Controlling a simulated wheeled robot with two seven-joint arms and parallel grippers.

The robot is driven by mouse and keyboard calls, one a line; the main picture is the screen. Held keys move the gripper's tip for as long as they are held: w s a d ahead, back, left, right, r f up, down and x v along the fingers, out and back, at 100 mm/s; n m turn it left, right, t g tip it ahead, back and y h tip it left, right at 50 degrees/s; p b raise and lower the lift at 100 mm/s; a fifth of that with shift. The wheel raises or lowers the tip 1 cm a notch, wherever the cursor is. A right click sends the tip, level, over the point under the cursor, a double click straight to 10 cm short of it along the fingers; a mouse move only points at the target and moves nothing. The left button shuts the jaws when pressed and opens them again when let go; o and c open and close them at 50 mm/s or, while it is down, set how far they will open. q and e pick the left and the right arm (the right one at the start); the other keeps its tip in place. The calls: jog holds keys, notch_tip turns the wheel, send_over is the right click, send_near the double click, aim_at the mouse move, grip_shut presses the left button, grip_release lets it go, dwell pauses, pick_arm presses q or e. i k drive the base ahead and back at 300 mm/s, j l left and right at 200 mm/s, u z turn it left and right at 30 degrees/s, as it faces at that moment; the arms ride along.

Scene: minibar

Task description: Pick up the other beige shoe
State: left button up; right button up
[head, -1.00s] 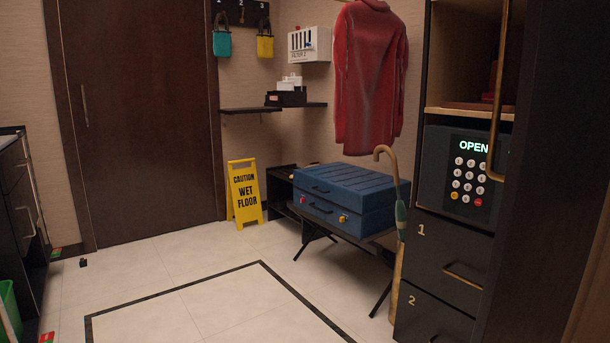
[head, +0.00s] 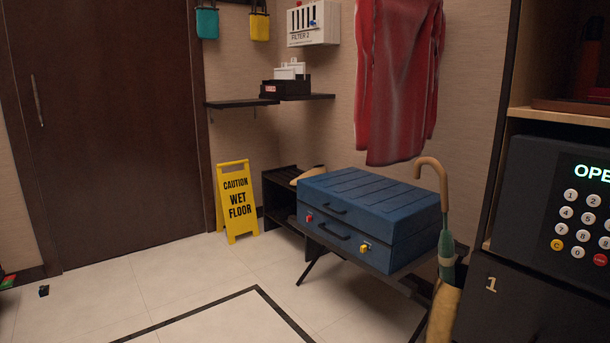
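A small beige item (head: 308,174), which looks like a shoe, shows on top of the low black rack (head: 282,205) against the back wall. The blue suitcase in front hides part of it. I cannot make out a second beige shoe; the inside of the rack is dark. Neither of my grippers is in view.
A blue suitcase (head: 370,215) lies on a dark folding stand in front of the rack. A green umbrella (head: 446,250) with a tan handle stands right of it, beside the safe (head: 560,195). A yellow wet floor sign (head: 238,203) stands left.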

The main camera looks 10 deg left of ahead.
aim_at(319, 169)
jog(key=i+j, duration=0.25)
jog(key=i, duration=0.25)
jog(key=i+j, duration=0.25)
jog(key=i, duration=0.2)
jog(key=i+j, duration=0.2)
jog(key=i, duration=0.3)
jog(key=i+j, duration=0.25)
jog(key=i, duration=0.25)
jog(key=i+j, duration=0.25)
jog(key=i, duration=0.2)
